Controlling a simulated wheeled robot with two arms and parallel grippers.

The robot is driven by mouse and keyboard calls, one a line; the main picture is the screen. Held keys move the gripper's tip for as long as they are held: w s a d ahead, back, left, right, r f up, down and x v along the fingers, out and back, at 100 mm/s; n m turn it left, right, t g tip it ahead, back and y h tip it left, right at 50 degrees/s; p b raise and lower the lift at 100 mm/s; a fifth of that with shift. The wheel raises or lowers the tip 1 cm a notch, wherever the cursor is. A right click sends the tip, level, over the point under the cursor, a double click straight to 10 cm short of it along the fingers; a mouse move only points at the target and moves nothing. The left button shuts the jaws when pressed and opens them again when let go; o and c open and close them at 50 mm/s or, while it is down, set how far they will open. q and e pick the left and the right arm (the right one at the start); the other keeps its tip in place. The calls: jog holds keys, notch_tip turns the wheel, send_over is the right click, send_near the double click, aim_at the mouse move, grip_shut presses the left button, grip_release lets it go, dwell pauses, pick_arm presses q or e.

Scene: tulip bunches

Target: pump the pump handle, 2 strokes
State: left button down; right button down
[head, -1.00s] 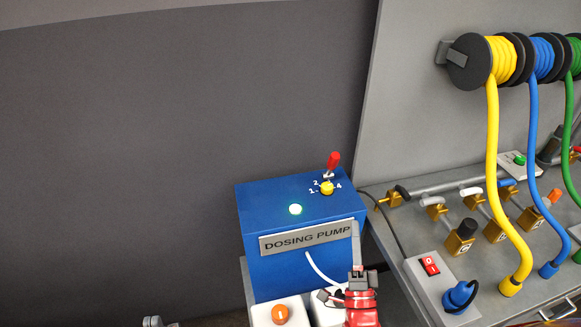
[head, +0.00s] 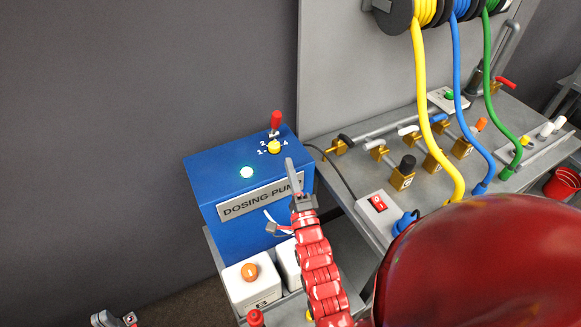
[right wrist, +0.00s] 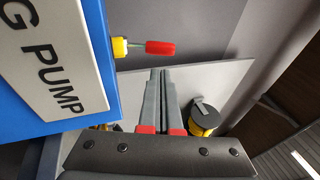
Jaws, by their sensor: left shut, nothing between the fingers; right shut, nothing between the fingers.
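The blue dosing pump (head: 205,180) stands left of the middle in the head view. Its red pump handle (head: 276,122) stands upright at the back of its top, behind a yellow dial (head: 274,147). The handle also shows in the right wrist view (right wrist: 160,47), beyond the fingertips and apart from them. My right gripper (head: 289,162) is shut and empty, in front of the pump's right side and below the handle in the picture. Its shut fingers also show in the right wrist view (right wrist: 160,73). My left gripper (head: 104,318) is shut and empty at the bottom left, away from the pump.
White boxes, one with an orange button (head: 249,271), sit in front. To the right, a grey bench carries valves, a red switch (head: 379,204) and a yellow hose (head: 424,110). My red arm hides the lower right.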

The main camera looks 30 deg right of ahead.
aim_at(278, 125)
jog(key=p+x, duration=0.1)
jog(key=x, duration=0.3)
jog(key=p+x, duration=0.2)
jog(key=x, duration=0.2)
jog(key=shift+w+d+r, duration=0.15)
jog(key=shift+w+r, duration=0.1)
jog(key=shift+r, duration=0.1)
jog(key=shift+w+d+p, duration=0.15)
jog(key=shift+w+p, duration=0.4)
jog(key=shift+w, duration=0.2)
jog(key=shift+r+g, duration=0.15)
jog(key=shift+g, duration=0.15)
